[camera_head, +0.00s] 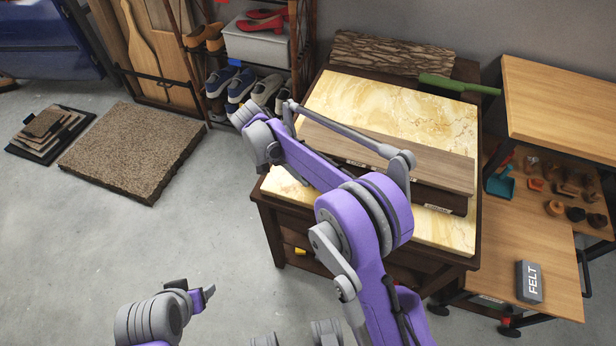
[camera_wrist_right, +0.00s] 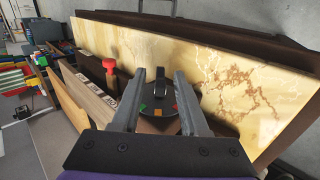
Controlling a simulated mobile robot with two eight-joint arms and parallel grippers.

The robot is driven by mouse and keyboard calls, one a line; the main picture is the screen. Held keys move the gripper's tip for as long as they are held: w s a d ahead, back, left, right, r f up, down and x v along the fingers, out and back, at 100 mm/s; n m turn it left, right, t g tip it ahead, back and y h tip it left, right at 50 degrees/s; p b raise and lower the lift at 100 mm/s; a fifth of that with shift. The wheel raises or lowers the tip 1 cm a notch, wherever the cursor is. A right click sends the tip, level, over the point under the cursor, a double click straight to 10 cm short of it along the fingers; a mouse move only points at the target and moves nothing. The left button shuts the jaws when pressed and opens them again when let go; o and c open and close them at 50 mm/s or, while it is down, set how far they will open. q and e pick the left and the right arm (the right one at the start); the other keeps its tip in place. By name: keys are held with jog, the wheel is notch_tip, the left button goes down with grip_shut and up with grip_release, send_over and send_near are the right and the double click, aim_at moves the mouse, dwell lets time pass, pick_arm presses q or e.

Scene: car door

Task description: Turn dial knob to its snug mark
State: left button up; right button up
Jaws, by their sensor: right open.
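In the right wrist view, the dial knob (camera_wrist_right: 159,77) is a black upright grip on a round black dial plate (camera_wrist_right: 160,101). Green, orange and red marks show along the plate's near edge. My right gripper (camera_wrist_right: 160,78) is open, with one grey finger on each side of the knob and a visible gap to each. Which mark the knob points to is too small to tell. In the head view, the knob and the right fingertips are hidden behind my right arm. Part of my left arm shows at the bottom left, its jaws unclear.
A marble-topped table (camera_head: 440,120) carries a wooden board (camera_head: 440,165). A red-capped post (camera_wrist_right: 110,75) stands left of the gripper in the wrist view. A shoe rack (camera_head: 245,75) stands behind; a wooden workbench (camera_head: 560,110) stands right, with a FELT block (camera_head: 529,281).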

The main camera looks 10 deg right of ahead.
jog(key=p+v, duration=0.1)
jog(key=v, duration=1)
jog(key=shift+f, duration=0.15)
